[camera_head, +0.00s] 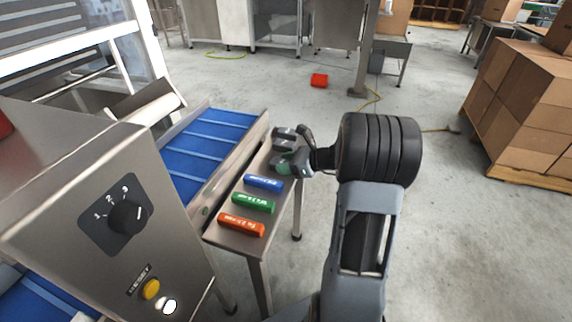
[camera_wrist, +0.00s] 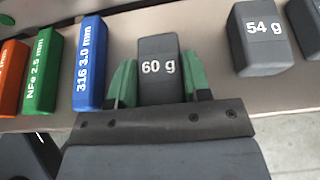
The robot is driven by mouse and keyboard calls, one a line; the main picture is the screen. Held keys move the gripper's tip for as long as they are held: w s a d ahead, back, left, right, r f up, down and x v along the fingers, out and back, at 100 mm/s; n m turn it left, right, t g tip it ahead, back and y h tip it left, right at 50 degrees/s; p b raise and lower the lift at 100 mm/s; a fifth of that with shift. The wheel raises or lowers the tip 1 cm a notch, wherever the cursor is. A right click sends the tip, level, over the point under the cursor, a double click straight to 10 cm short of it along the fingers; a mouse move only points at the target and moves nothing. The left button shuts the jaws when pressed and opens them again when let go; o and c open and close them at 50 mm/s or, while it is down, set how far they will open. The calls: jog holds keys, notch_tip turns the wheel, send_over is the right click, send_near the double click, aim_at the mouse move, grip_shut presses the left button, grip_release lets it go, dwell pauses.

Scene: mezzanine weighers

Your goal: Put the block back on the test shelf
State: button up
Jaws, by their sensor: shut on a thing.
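My gripper (camera_head: 292,166) is over the far part of the narrow steel test shelf (camera_head: 232,239). In the wrist view, its green-padded fingers (camera_wrist: 158,88) are shut on a dark grey block marked "60 g" (camera_wrist: 158,50). The block is at or just above the shelf surface; I cannot tell whether it touches. Blue (camera_head: 264,182), green (camera_head: 253,203) and orange (camera_head: 241,225) test pieces lie in a row on the shelf. In the wrist view, the blue one (camera_wrist: 91,62) is just left of my gripper. A grey "54 g" block (camera_wrist: 262,40) stands to the right, apart.
Another dark block (camera_wrist: 305,25) shows at the wrist view's right edge. A blue conveyor (camera_head: 212,135) runs beside the shelf. A steel control box (camera_head: 60,215) with a dial stands at the near left. A red object (camera_head: 319,80) lies on the floor; stacked cartons (camera_head: 525,105) stand right.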

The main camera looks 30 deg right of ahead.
jog(key=shift+f, duration=0.2)
jog(key=o, duration=1)
